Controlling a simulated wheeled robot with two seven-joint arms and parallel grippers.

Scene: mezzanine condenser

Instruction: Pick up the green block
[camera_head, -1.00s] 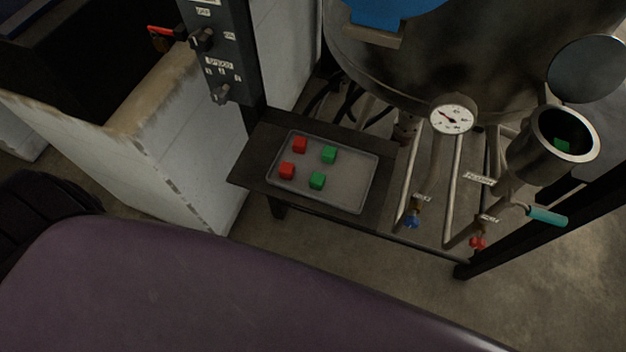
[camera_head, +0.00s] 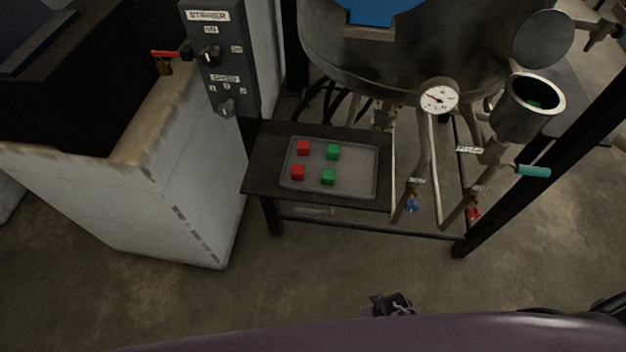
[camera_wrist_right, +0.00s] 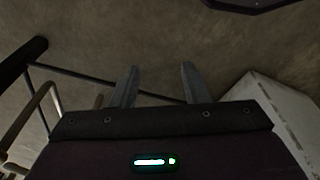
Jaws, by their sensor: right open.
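Two green blocks lie on a shallow grey tray (camera_head: 355,180) in the head view: one at the back (camera_head: 333,151) and one at the front (camera_head: 328,176). Another green piece (camera_head: 535,104) shows inside the open metal cylinder (camera_head: 520,118) at the right, mostly hidden by its wall. My right gripper (camera_wrist_right: 157,75) is open and empty in the right wrist view, over bare floor, with no block between its fingers. My left gripper is not seen.
Two red blocks, at the back (camera_head: 303,147) and front (camera_head: 297,171), lie left of the green ones. The tray rests on a dark low table (camera_head: 262,178). A stirrer panel (camera_head: 222,70), gauge (camera_head: 439,98), pipes and a vessel (camera_head: 335,60) crowd around it. Floor in front is clear.

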